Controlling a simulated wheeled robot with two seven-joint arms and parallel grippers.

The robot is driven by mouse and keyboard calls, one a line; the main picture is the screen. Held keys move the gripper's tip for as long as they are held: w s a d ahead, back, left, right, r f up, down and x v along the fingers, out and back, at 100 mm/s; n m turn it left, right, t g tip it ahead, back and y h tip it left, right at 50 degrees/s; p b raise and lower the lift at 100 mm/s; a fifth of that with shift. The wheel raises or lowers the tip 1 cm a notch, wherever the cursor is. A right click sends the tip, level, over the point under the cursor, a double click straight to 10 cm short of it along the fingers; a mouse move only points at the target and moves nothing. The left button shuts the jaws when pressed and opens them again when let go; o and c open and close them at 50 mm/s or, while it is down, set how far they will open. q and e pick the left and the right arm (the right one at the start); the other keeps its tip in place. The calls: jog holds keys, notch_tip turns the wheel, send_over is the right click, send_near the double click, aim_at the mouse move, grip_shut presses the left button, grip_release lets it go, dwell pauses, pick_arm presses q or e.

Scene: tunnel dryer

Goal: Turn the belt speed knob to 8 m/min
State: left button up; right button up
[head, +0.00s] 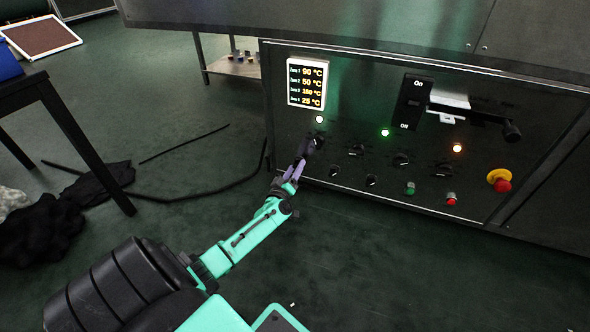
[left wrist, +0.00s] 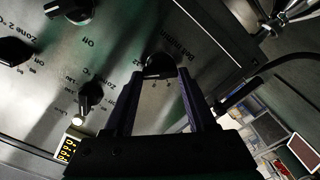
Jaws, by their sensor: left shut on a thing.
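The belt speed knob (left wrist: 160,66) is a black round knob on the dark metal control panel (head: 345,125). Lettering beside it in the left wrist view is partly readable and seems to include "m/min". My left gripper (head: 305,153) is at the panel's left side, below the display. In the left wrist view its two dark fingers (left wrist: 158,90) reach to either side of the knob and are shut on it. The fingers partly hide the knob, and I cannot read its setting. My right gripper is in neither view.
Several other black knobs (head: 401,160) sit close to the right. A display (head: 306,84) shows zone temperatures. A large on/off switch (head: 411,102) and a red emergency stop (head: 501,182) are farther right.

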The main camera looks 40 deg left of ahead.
pick_arm(q)
jog(key=shift+f+n+b, duration=0.2)
jog(key=shift+n+b, duration=0.8)
jog(key=shift+n, duration=5.6)
jog(key=shift+a, duration=0.1)
jog(key=o, duration=1.4)
jog(key=shift+c, duration=0.2)
